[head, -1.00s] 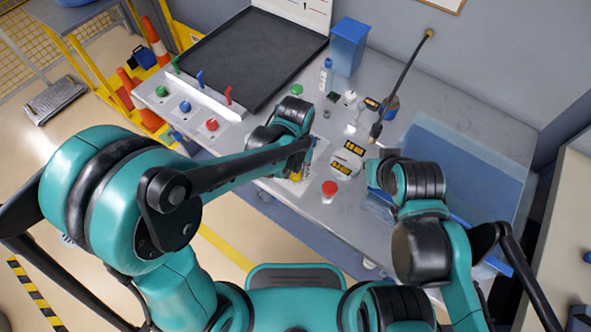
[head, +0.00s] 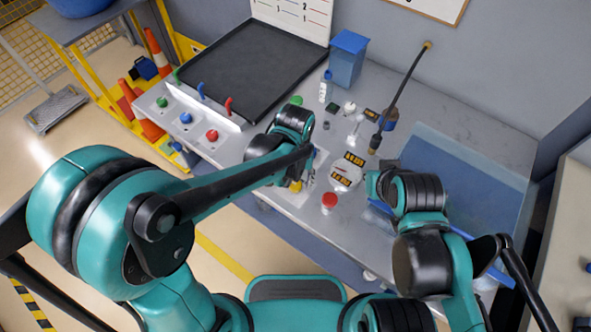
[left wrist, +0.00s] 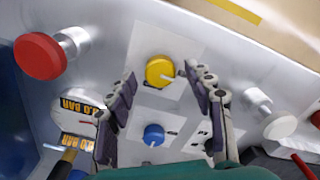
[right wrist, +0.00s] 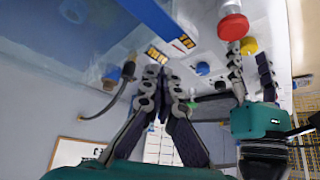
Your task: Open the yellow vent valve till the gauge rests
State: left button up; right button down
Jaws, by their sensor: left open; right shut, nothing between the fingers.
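The yellow vent valve (left wrist: 159,70) is a round knob on a pale square plate in the left wrist view. It also shows just below my left gripper in the head view (head: 296,187). My left gripper (left wrist: 163,82) is open, with its fingers apart on either side of the yellow knob in that view; I see no contact. The gauge (left wrist: 77,112) has a white dial and black panels with orange figures marked BAR; my left finger partly covers it. It also shows in the head view (head: 347,172), too small to read surely. My right gripper (right wrist: 161,76) is shut and empty.
A blue knob (left wrist: 154,134) is close to the yellow one. A red knob (head: 329,201) stands near the bench's front edge. A hose wand (head: 400,95) leans behind the gauge. A clear blue-tinted bin (head: 465,190) is at right, a black tray (head: 257,65) at back left.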

aim_at(295, 185)
pick_arm(q)
notch_tip(295, 185, up, 11)
dwell(0.3)
jog(key=shift+s+f, duration=0.1)
dwell(0.4)
